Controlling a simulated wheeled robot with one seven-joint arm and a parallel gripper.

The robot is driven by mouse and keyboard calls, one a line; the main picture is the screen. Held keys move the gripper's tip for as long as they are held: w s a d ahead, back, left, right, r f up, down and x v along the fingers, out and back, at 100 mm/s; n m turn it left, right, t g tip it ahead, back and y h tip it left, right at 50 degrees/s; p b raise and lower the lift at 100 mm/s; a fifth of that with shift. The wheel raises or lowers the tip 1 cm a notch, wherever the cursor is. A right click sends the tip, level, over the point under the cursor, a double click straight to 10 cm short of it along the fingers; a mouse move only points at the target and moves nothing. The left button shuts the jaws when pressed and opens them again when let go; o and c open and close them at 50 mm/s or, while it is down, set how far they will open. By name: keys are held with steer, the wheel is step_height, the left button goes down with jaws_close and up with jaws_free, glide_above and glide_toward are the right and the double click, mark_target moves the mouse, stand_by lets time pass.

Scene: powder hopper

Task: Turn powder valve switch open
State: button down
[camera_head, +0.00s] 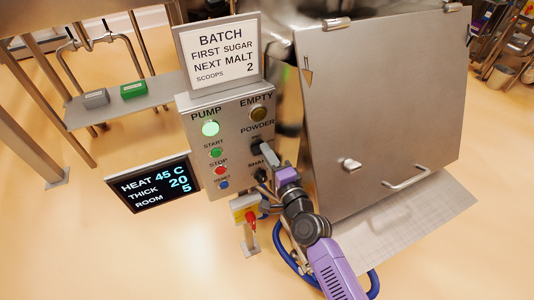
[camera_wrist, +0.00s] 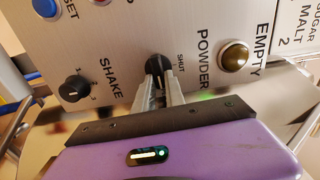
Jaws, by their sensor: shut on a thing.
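The powder valve switch (camera_wrist: 156,66) is a black rotary knob on the grey control panel (camera_head: 230,180), under the label POWDER. The word SHUT stands beside it in the wrist view. My gripper (camera_wrist: 158,88) is shut on this knob, its two grey fingers on either side of it. In the head view my gripper (camera_head: 266,155) reaches the panel from the lower right and covers part of the knob and the SHAKE label. The fingers hide which way the knob points.
The panel has a lit green PUMP lamp (camera_head: 210,128), a dark amber EMPTY lamp (camera_head: 258,114), START, STOP and RESET buttons, and a SHAKE knob (camera_wrist: 75,88). A steel hopper (camera_head: 385,100) stands right.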

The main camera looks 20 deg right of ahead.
stand_by(0.5)
steer(key=c, duration=1.4)
jaws_free()
steer(key=shift+s, duration=0.15)
steer(key=s+b, duration=0.1)
steer(key=s, duration=0.6)
steer(key=shift+s, duration=0.3)
